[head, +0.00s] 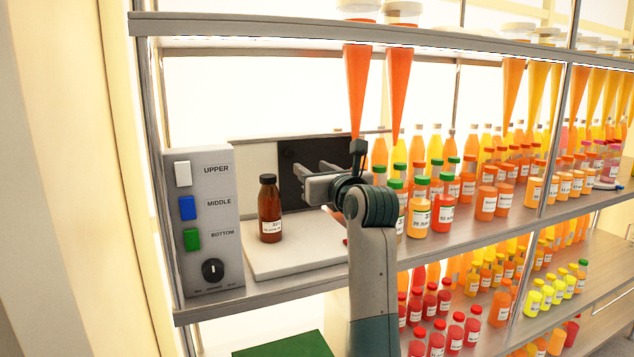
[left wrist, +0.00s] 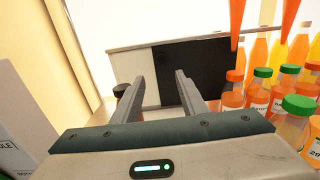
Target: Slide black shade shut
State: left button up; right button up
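The black shade (head: 318,147) is a flat dark panel behind the white platform on the middle shelf. It covers the right part of a pale backing, and the left part is bare. It also shows in the left wrist view (left wrist: 208,62). My left gripper (head: 308,172) is in front of the shade, with its fingers apart and nothing between them. In the left wrist view the fingers (left wrist: 162,82) point at the shade's left part and the pale panel beside it. Whether a fingertip touches the shade, I cannot tell. My right gripper is out of view.
A brown bottle (head: 270,210) stands on the white platform (head: 290,262), left of my gripper. A grey control box (head: 208,262) with buttons and a knob is further left. Several juice bottles (head: 420,215) crowd the shelf right of my arm, under orange funnels (head: 358,80).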

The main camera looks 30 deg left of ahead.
pick_arm(q)
jog(key=shift+v, duration=0.95)
